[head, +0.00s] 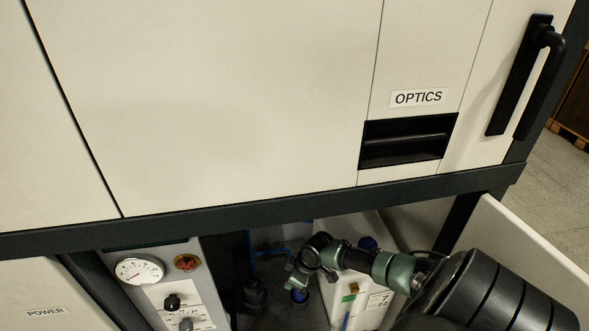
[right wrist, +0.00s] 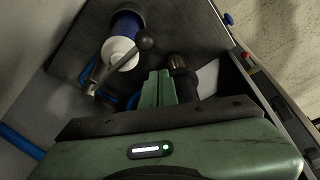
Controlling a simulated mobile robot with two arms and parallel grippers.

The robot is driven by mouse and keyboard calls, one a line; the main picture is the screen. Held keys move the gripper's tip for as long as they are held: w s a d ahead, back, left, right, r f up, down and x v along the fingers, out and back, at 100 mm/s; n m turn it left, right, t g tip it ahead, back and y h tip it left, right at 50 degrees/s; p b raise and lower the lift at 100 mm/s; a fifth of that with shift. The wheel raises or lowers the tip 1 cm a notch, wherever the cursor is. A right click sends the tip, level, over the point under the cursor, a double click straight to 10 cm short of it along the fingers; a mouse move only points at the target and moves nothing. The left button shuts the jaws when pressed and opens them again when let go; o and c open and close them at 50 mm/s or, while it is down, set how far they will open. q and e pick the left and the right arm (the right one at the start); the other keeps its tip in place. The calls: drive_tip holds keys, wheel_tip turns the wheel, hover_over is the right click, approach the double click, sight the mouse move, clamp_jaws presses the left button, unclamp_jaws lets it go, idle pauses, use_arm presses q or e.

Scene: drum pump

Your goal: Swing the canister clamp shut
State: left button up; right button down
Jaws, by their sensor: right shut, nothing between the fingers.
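My right arm reaches into the open bay under the machine. My right gripper (head: 292,284) is shut and empty; its green fingers also show in the right wrist view (right wrist: 158,86). In that view a metal lever (right wrist: 107,66) with a dark ball end lies just beyond and left of the fingertips, apart from them. It looks like the clamp's arm, and crosses in front of a blue and white cylinder (right wrist: 122,28). A white canister (head: 372,312) with a label stands partly behind my arm in the head view. The clamp is not clear there. My left gripper is not in view.
A gauge panel (head: 165,290) with knobs borders the bay on the left. The machine's dark lower beam (head: 240,212) runs above my gripper. An open white door (head: 525,245) is at the right. A dark ribbed fitting (right wrist: 182,68) is close beside the fingers.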

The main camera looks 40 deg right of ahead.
use_arm(q)
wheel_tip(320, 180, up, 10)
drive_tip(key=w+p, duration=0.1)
drive_tip(key=p, duration=0.8)
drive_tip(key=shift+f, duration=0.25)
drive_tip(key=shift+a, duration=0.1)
